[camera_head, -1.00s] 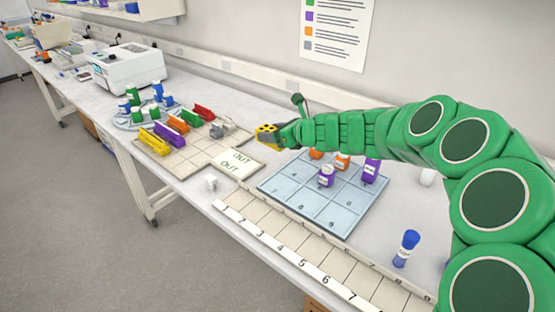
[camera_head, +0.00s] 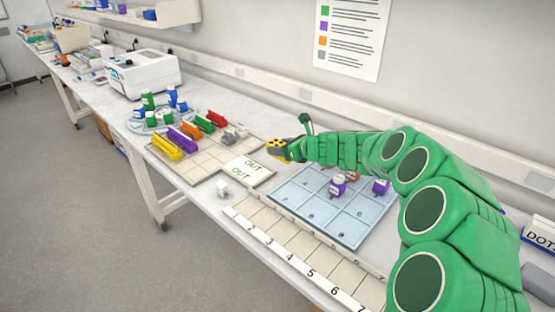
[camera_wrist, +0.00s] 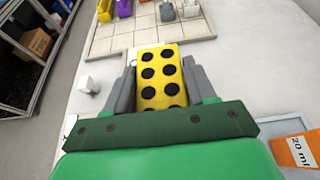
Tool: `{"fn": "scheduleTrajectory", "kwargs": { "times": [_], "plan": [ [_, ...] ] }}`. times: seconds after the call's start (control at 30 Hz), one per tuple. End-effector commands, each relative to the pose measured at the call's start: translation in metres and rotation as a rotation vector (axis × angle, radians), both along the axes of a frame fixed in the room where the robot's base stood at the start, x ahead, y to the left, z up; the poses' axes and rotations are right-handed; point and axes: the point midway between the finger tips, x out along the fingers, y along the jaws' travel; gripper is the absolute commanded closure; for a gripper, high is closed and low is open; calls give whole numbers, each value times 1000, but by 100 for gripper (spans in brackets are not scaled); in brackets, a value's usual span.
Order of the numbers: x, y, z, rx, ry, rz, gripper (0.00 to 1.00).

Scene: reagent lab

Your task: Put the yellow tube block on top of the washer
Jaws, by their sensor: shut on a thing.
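The yellow tube block (camera_head: 274,147) has dark round holes in its top. My gripper (camera_head: 285,149) is shut on it and holds it above the bench, near the OUT card. In the wrist view the yellow tube block (camera_wrist: 160,72) sits between the two grey fingers of my gripper (camera_wrist: 163,85), holes facing the camera. The washer appears to be the white benchtop machine (camera_head: 143,74) at the back left, well away from my gripper. Its top looks bare. I cannot read a label on it.
A tiled mat (camera_head: 190,172) holds yellow, purple, orange and red racks. A round tray (camera_head: 150,125) of blue and green bottles stands between it and the machine. A blue numbered mat (camera_head: 310,215) with purple bottles lies below my arm. A small white cube (camera_head: 222,188) stands near the front edge.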

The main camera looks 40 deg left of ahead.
Motion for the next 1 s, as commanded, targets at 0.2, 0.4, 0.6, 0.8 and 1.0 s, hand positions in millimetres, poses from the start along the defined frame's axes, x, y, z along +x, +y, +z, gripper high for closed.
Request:
{"fn": "scheduleTrajectory", "kwargs": {
  "times": [0.2,0.4,0.6,0.8,1.0],
  "plan": [
    [12,16,-10,-1,-1,1,80],
    [22,28,-20,-1,-1,1,80],
    [29,38,-37,-2,1,2,80],
    [37,48,-51,-1,-1,3,80],
    [43,54,-61,-1,0,1,80]
  ]
}}
